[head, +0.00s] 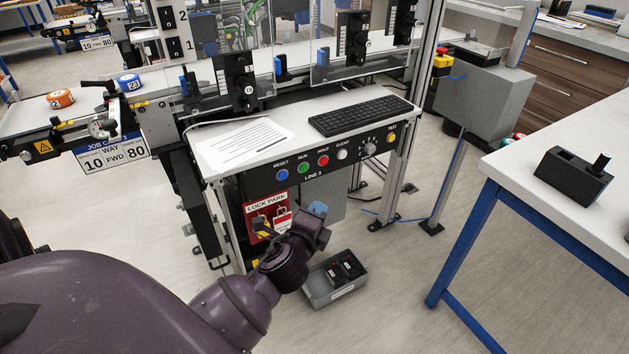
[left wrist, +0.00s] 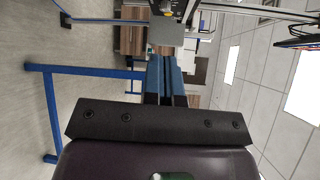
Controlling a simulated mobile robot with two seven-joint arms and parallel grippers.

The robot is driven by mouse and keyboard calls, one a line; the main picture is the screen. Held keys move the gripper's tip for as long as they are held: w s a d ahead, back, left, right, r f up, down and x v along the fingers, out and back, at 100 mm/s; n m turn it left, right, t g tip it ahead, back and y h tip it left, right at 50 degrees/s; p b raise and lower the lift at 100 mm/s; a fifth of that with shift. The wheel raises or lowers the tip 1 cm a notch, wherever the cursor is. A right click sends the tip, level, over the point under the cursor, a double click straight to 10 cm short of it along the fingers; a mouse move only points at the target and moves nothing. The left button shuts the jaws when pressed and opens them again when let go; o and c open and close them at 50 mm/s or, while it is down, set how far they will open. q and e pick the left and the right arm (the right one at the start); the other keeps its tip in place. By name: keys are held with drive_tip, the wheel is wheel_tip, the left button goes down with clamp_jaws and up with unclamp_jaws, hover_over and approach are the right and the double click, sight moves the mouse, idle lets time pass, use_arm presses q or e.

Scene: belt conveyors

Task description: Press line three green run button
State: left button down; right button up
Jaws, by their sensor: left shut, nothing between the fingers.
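The green run button (head: 303,167) sits on the black LINE 3 panel (head: 264,183), under the front edge of a white shelf. It is between the blue reset button (head: 282,175) and the red hold button (head: 323,160). My left gripper (head: 318,208) is below the panel and lower in the picture than the green button, apart from it. Its blue fingers show closed together in the left wrist view (left wrist: 166,76), with nothing between them. The wrist view does not show the button. My right gripper is in neither view.
A white clear button (head: 342,154), a dial (head: 370,146) and a yellow test button (head: 392,137) continue the row. A keyboard (head: 360,115) and paper (head: 243,143) lie on the shelf. A lock park board (head: 258,207) hangs below; a grey bin (head: 322,291) stands on the floor. A white table (head: 530,165) is at right.

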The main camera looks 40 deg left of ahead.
sight(304, 168)
use_arm(q)
drive_tip(key=w+m+b, duration=0.1)
drive_tip(key=w+f+m+t+y+b, duration=0.1)
drive_tip(key=w+m, duration=0.1)
drive_tip(key=w+m+y+b, duration=0.1)
drive_tip(key=w+m+b, duration=0.1)
drive_tip(key=shift+w+a+f, duration=0.2)
drive_tip(key=shift+a, duration=0.05)
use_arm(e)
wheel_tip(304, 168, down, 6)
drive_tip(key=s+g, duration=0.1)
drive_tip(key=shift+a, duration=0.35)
use_arm(q)
drive_tip(key=w+a, duration=0.3)
drive_tip(key=a, duration=0.5)
drive_tip(key=shift+w, duration=0.2)
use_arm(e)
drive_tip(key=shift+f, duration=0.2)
use_arm(q)
drive_tip(key=shift+f, duration=0.1)
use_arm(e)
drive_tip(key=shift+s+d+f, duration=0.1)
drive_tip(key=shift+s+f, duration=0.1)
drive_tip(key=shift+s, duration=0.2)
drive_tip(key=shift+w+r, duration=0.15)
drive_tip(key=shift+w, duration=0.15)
